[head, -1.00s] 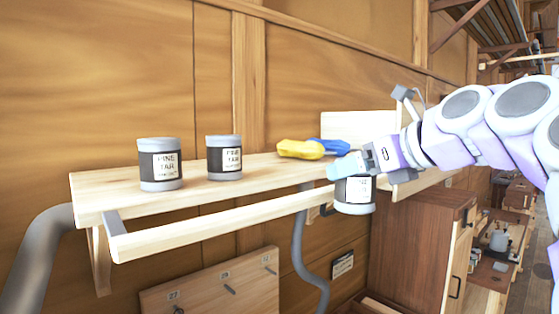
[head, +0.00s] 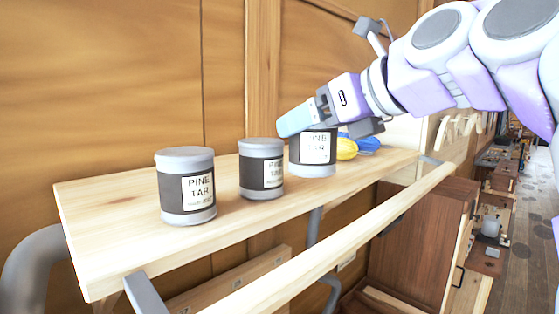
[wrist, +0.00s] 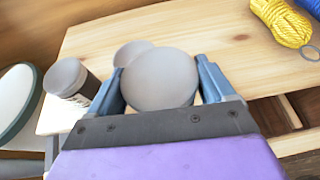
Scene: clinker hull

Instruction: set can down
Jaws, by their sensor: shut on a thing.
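My gripper (head: 308,122) is shut on a grey pine tar can (head: 313,155) with a dark band and a white label. In the wrist view the held can's round lid (wrist: 160,79) sits between my two blue fingers. The can is upright over the wooden shelf (head: 120,235); I cannot tell whether its base touches the board. Two like cans stand on the shelf to its left: a middle can (head: 261,168) close beside it and a left can (head: 186,186). My gripper hides part of the held can's top.
A yellow rope coil (head: 346,149) and a blue one (head: 366,144) lie on the shelf right of the held can. A wooden rail (head: 330,255) runs along the shelf's front. A brown cabinet (head: 415,240) stands below right. Bare board shows in front of the cans.

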